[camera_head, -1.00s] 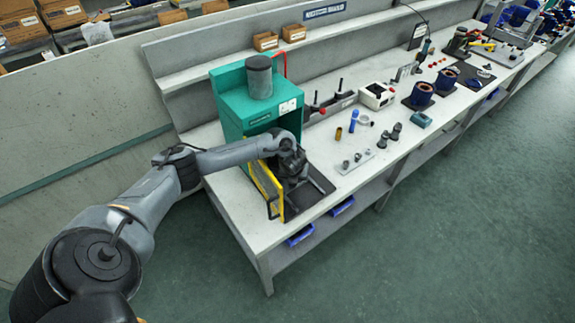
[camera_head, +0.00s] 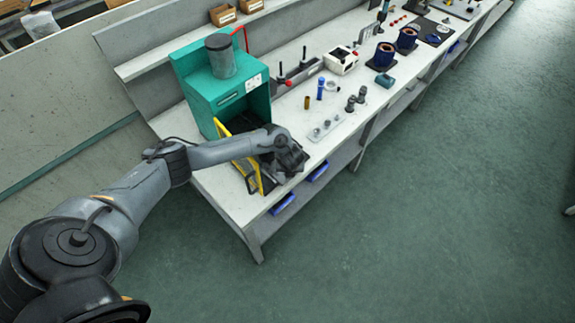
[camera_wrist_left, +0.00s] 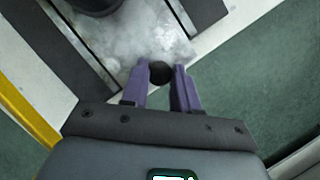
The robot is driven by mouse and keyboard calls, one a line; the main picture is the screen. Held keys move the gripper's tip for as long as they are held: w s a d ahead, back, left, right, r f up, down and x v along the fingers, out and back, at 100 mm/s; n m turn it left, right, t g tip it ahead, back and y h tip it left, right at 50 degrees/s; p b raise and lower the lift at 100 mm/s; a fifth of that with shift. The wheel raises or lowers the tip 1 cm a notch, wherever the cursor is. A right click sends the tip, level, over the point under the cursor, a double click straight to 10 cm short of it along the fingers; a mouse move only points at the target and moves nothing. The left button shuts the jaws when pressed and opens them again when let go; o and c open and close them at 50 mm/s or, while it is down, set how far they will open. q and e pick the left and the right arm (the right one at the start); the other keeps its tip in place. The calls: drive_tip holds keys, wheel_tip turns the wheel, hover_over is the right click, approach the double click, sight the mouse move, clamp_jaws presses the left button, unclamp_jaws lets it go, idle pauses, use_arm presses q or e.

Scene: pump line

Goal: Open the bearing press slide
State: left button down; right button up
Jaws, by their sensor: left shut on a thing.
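The teal bearing press (camera_head: 206,92) stands on the bench, with a dark cylinder on its top. A yellow-framed guard (camera_head: 236,150) runs along its front left. The slide shows in the left wrist view as a shiny metal plate (camera_wrist_left: 150,40) between dark rails, with a dark round part at its top. My left gripper (camera_head: 290,163) is at the bench's front edge, in front of the press. In the wrist view its purple fingers (camera_wrist_left: 160,76) are shut on a round black knob (camera_wrist_left: 160,72) at the plate's edge. My right gripper is not in view.
The yellow guard (camera_wrist_left: 28,112) is close beside my left gripper. Small metal parts on a pale plate (camera_head: 325,129) lie to the right on the bench. Blue bins (camera_head: 283,204) hang below the front edge. Open floor lies in front.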

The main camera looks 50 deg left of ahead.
use_arm(q)
drive_tip(key=c, duration=0.8)
unclamp_jaws()
drive_tip(key=shift+c, duration=0.2)
drive_tip(key=p+v, duration=0.3)
drive_tip(key=v, duration=0.7)
drive_tip(key=shift+r, duration=0.4)
drive_tip(key=shift+d, duration=0.1)
